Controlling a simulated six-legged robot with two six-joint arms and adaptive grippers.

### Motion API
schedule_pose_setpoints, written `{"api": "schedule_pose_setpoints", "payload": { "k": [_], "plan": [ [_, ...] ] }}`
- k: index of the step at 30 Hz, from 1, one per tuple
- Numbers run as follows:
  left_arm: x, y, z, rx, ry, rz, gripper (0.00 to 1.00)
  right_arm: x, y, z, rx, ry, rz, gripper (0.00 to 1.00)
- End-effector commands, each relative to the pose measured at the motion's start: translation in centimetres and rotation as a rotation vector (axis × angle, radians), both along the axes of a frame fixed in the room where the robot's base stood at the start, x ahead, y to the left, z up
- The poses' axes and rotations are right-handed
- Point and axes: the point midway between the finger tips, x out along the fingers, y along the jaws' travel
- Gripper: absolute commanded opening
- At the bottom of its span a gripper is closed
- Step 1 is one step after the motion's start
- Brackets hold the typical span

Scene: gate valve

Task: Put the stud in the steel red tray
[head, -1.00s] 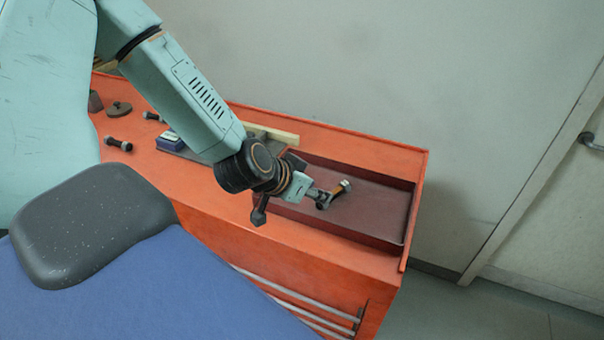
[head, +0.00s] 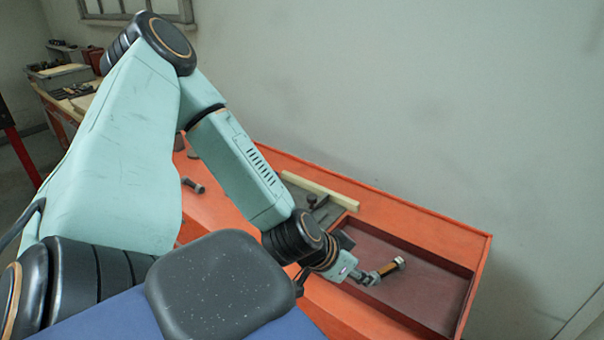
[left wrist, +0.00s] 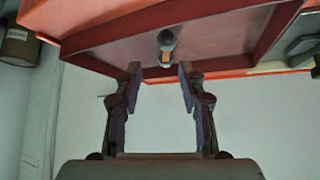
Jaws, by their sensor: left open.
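The steel red tray (head: 425,295) sits on the right end of the orange cabinet top. A stud (head: 391,267) with a dark end and a brass-coloured shank shows inside the tray's outline, just beyond my left gripper's fingertips. My left gripper (head: 366,277) is over the tray's left part. In the left wrist view its two fingers (left wrist: 159,82) are apart with nothing between them. The stud (left wrist: 166,45) shows beyond the tips, nearly end-on against the tray floor. My right gripper is not in view.
Another dark stud (head: 193,185) lies on the orange cabinet top (head: 210,212). A pale wooden bar (head: 320,190) and a grey plate lie left of the tray. A wall stands behind. The tray's right part is clear.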

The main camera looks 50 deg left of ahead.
Motion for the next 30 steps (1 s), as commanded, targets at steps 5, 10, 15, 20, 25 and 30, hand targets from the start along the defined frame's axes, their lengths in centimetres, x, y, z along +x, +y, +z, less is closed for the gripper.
{"api": "schedule_pose_setpoints", "payload": {
  "k": [5,10,15,20,25,30],
  "plan": [
    [-3.1,-1.4,-3.2,0.001,0.138,0.011,0.40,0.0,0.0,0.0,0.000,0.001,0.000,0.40],
    [-6.5,-2.7,-6.0,-0.001,0.267,0.036,0.40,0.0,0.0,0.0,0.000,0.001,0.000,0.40],
    [-10.3,-4.1,-8.5,0.005,0.395,0.062,0.40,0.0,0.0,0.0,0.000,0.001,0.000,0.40],
    [-14.2,-5.4,-10.7,0.016,0.510,0.091,0.40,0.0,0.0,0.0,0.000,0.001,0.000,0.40],
    [-18.7,-6.6,-12.5,0.033,0.624,0.123,0.40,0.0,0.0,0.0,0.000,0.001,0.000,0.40],
    [-21.9,-7.4,-13.5,0.046,0.699,0.149,0.40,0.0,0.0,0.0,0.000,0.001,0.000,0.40]
  ]
}}
